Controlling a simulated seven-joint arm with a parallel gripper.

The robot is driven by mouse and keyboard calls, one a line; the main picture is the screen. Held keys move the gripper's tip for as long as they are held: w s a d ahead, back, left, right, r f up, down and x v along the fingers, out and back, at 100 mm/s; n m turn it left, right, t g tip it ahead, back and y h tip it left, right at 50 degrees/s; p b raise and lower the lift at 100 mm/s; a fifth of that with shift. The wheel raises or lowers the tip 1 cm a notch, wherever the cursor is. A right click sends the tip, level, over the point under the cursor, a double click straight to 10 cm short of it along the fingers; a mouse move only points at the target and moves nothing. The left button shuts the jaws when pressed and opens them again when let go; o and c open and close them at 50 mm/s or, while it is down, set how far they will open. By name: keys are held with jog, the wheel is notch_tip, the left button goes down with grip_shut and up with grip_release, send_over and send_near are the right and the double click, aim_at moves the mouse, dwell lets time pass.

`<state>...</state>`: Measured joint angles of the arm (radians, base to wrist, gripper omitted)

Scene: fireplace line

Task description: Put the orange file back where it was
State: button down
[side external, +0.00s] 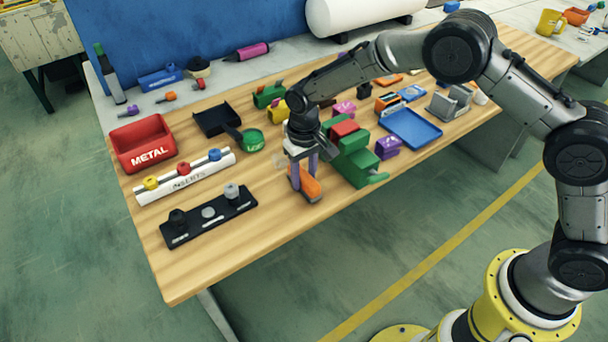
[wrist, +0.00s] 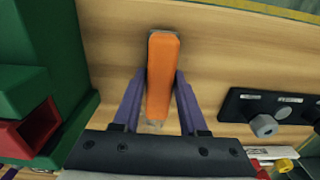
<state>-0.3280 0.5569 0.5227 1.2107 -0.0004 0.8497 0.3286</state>
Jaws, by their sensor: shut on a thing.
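The orange file (side external: 307,185) is at my gripper (side external: 306,178), beside the green vise (side external: 352,160) near the front edge of the wooden table. In the wrist view the orange file (wrist: 162,75) lies lengthwise between the two purple fingers of my gripper (wrist: 162,88). My gripper is shut on it. The side view does not clearly show whether the file touches the tabletop.
The green vise stands close on the right of my gripper. A black holder (side external: 207,215) with knobs, a white rail (side external: 187,178) and a red METAL bin (side external: 143,143) are on the left. A blue tray (side external: 411,128) lies right of the vise. Bare wood lies left of the file.

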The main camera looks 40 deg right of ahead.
jog(key=shift+f, duration=0.35)
jog(key=c, duration=0.8)
grip_release()
jog(key=shift+o, duration=0.2)
jog(key=o, duration=0.6)
jog(key=shift+c, duration=0.2)
jog(key=shift+r, duration=4)
